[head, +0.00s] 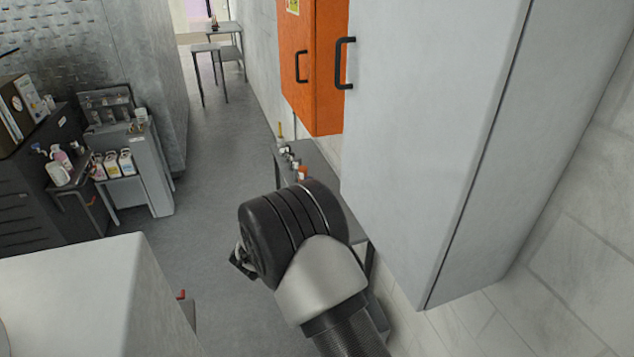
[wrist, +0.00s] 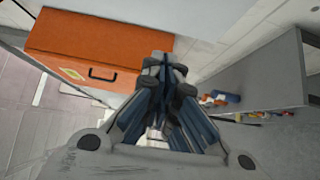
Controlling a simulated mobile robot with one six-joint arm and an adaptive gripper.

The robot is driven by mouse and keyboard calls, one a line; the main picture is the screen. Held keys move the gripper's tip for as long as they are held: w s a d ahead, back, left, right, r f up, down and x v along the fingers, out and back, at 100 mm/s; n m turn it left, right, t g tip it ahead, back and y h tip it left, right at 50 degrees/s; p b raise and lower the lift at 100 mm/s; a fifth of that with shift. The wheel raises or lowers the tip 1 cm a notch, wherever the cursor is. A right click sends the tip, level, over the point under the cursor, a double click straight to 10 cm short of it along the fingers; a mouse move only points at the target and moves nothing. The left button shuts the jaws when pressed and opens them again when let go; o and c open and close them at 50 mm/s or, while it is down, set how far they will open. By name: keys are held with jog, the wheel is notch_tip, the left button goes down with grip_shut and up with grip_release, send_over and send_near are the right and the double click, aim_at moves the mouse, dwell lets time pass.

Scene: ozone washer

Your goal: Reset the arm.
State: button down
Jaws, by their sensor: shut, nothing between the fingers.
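My arm reaches up from the bottom of the head view, with its dark wrist joint in the middle, in front of the wall cabinets. In the wrist view my gripper (wrist: 165,65) is shut, its fingers together with nothing between them. In the head view only a small dark part of the gripper (head: 242,262) shows beside the wrist joint; the fingertips are hidden there. The gripper touches nothing that I can see.
A grey wall cabinet (head: 425,120) hangs close right of my arm, with an orange cabinet (head: 312,85) beyond it. A table (head: 318,160) with small items stands below. A white-topped unit (head: 70,290) is at lower left. The aisle floor (head: 215,150) is clear.

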notch_tip(320, 180, up, 9)
jog(key=s+a+m+y+b, duration=0.2)
jog(key=y+b, duration=0.1)
jog(key=y, duration=0.4)
jog(key=s+r+m+g+y+b, duration=0.2)
jog(key=s+r+y, duration=0.15)
jog(key=s, duration=0.55)
jog(key=s+d+f+m+g+b, duration=0.1)
jog(key=s+d+f+m+g, duration=0.1)
jog(key=s, duration=0.9)
jog(key=s+d+f+m+g+b, duration=0.1)
jog(key=s+d+f+m+g, duration=0.2)
jog(key=s, duration=0.9)
jog(key=s+d+f+m+g+b, duration=0.1)
jog(key=s+d+f+m+g, duration=0.1)
jog(key=s+d+f, duration=0.4)
jog(key=s+g, duration=0.1)
jog(key=s, duration=0.4)
jog(key=shift+s+d+h, duration=0.25)
jog(key=shift+s+h, duration=0.05)
jog(key=shift+h, duration=0.05)
